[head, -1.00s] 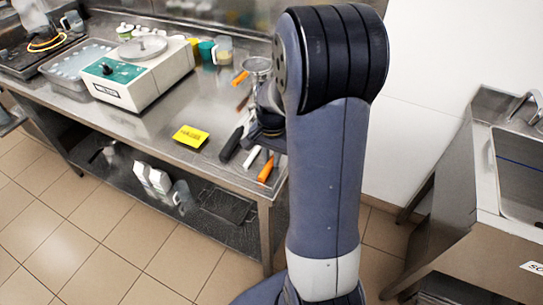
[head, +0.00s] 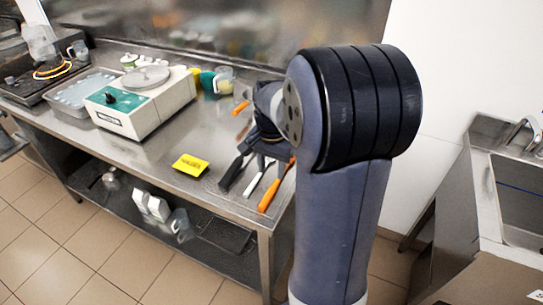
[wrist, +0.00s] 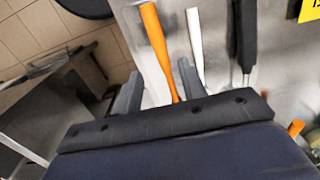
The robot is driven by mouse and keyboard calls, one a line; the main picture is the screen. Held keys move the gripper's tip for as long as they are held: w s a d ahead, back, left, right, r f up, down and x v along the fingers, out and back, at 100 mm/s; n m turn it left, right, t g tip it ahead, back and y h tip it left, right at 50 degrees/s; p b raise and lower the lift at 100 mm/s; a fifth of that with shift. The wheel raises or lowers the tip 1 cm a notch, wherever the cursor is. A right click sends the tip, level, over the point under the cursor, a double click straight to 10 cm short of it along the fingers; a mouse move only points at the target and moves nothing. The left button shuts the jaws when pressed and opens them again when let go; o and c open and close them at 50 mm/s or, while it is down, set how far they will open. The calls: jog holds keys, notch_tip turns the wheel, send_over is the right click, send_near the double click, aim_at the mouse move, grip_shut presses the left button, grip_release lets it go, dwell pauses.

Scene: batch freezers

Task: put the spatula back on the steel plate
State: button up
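Several long-handled tools lie side by side near the right end of the steel table (head: 150,165). One has an orange handle (head: 277,186), one a white handle (head: 260,176) and one a black handle (head: 235,172). I cannot tell which is the spatula, as their working ends are hidden. In the wrist view my gripper (wrist: 158,88) is open, its fingers apart. The orange handle (wrist: 158,45) runs between them, nearer the right finger. The white handle (wrist: 195,38) lies just right of it. I cannot make out a separate steel plate.
A white balance (head: 143,98) with a round pan stands left on the table, with a yellow sign (head: 190,166) in front. A second orange handle (head: 241,108) lies farther back. A sink (head: 515,190) stands at right. The table front between balance and sign is clear.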

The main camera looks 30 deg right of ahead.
notch_tip(320, 180, up, 4)
jog(key=shift+r, duration=0.2)
dwell(1.5)
